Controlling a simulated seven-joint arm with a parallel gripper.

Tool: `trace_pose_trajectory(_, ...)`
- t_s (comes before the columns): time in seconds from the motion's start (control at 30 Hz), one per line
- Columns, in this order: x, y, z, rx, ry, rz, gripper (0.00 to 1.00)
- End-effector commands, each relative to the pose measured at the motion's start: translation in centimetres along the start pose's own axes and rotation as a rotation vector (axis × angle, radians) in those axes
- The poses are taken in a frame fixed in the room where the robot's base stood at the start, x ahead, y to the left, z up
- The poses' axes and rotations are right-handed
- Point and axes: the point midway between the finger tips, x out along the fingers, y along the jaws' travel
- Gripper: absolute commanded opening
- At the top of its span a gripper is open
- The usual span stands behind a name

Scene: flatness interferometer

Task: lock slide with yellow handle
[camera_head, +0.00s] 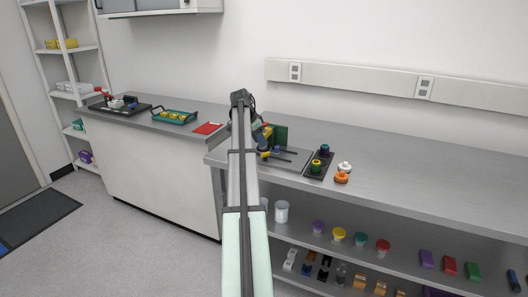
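The interferometer (294,156) is a grey plate on the steel bench, just right of my arm, with an upright green panel (281,135) at its back. A small yellow part (268,131) shows between my arm and the green panel. It may be the yellow handle, but it is too small to be sure. A blue knob (277,149) and a yellow-and-blue piece (264,153) sit at the plate's left side. My arm reaches forward over the bench and hides the plate's left end. My gripper's fingers cannot be made out beside the device, and their contact cannot be told.
A dark tray (318,171) with green and yellow pieces stands right of the plate. A white knob (345,167) and an orange one (341,178) are beside it. Left are a red pad (208,128) and a teal tray (160,116). The bench's right part is clear.

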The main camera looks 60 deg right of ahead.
Motion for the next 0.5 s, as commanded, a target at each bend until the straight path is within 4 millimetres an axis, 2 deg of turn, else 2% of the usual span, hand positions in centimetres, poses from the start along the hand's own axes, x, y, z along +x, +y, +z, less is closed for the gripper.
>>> trace_pose_trajectory(0.03, 1.1, 0.0, 0.0, 0.000, -0.001, 0.001, 0.39)
trace_pose_trajectory(0.2, 3.8, 0.0, 0.0, 0.000, -0.001, 0.001, 0.39)
trace_pose_trajectory(0.5, 6.5, 0.0, 0.0, 0.000, -0.001, 0.000, 0.39)
